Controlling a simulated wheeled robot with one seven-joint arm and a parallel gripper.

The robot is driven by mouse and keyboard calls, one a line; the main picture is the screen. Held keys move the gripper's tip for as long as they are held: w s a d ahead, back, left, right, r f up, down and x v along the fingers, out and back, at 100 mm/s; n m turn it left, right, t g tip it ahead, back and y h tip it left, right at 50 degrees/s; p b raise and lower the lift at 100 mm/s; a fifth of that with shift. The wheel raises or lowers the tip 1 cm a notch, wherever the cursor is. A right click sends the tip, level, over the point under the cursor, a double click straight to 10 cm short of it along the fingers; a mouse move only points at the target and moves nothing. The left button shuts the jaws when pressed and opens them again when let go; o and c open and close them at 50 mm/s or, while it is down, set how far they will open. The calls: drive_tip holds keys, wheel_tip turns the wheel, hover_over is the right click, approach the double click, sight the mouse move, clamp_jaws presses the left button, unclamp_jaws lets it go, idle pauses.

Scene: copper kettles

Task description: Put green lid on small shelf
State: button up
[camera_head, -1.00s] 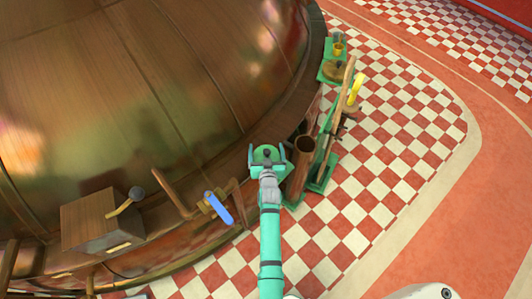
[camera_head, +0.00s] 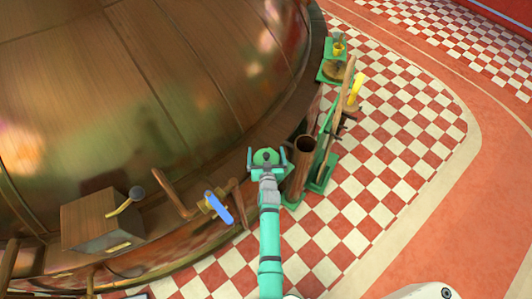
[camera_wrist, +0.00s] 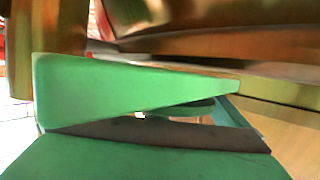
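The green lid (camera_head: 265,156) is a small round disc with a dark knob-like centre. In the head view it sits between the two teal fingers of my gripper (camera_head: 267,159), which look closed on its sides. It is beside the lower edge of the copper kettle. Large green surfaces (camera_wrist: 130,90) fill the wrist view close up, with a teal piece beside them; I cannot tell lid from gripper parts there. Several small green shelves (camera_head: 326,172) stand right of my gripper along the kettle; I cannot tell which is the small shelf.
The copper kettle (camera_head: 130,90) fills the left. A wooden box with a lever (camera_head: 95,222) and a blue handle (camera_head: 218,207) are left of my arm. A brown tube (camera_head: 300,165) stands close right of my gripper. The checkered floor (camera_head: 400,140) farther right is clear.

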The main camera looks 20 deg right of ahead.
drive_tip(key=shift+s+r, duration=0.1)
drive_tip(key=shift+r, duration=0.1)
drive_tip(key=v, duration=1.2)
drive_tip(key=s+a+r+n+y, duration=0.1)
drive_tip(key=s+a+r, duration=0.1)
drive_tip(key=s+a, duration=0.6)
drive_tip(key=s+a+r+n+y, duration=0.1)
drive_tip(key=s+a+r, duration=0.2)
drive_tip(key=s, duration=0.8)
drive_tip(key=s+a+r+y, duration=0.1)
drive_tip(key=s+a+r, duration=0.2)
drive_tip(key=s+r, duration=0.4)
drive_tip(key=s+a+r+n+t+y, duration=0.1)
drive_tip(key=s+a+r, duration=0.2)
drive_tip(key=s+r, duration=0.5)
drive_tip(key=shift+r, duration=0.25)
